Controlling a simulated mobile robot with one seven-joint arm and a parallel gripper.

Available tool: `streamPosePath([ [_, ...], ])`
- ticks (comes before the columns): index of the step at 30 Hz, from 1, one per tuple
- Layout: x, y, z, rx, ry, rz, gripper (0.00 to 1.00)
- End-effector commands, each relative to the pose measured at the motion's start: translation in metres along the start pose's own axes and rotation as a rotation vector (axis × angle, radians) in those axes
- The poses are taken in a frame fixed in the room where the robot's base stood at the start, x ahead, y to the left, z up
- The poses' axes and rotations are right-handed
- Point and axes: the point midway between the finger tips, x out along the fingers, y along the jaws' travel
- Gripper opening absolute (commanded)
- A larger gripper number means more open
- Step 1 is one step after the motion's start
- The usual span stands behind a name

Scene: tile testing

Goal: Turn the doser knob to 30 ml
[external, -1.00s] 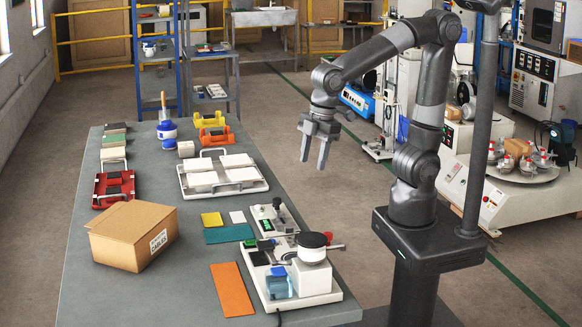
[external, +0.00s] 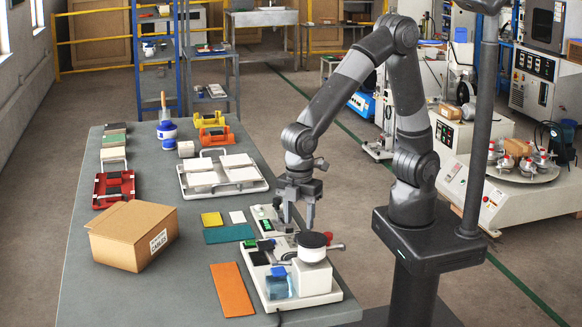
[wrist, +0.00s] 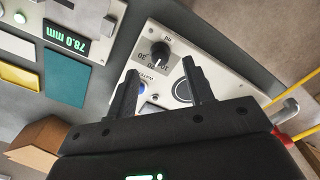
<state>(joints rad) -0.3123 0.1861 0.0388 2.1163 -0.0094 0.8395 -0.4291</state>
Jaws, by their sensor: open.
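The doser knob (wrist: 158,54) is black and round. In the wrist view it sits on a pale panel (wrist: 215,95) marked "ml", with "30" and other numbers around it. Its exact setting is too small to read. My gripper (wrist: 160,66) is open and empty. Its two fingertips point toward the knob, one on each side of the line to it, and the knob appears just beyond them. In the external view my gripper (external: 297,222) hangs above the doser (external: 325,288), close to its black round top (external: 312,240). The knob cannot be made out there.
A gauge reading 78.0 mm (wrist: 65,31) stands beside the doser. A cardboard box (external: 133,235), an orange tile (external: 232,290) and a tile tray (external: 222,187) lie on the grey table.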

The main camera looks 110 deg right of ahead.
Motion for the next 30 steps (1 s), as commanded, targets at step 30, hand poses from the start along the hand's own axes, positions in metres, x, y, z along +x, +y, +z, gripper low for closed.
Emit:
streamPosePath([
  [30, 0.041, 0.0, 0.0, 0.0, 0.0, 0.0, 0.16],
])
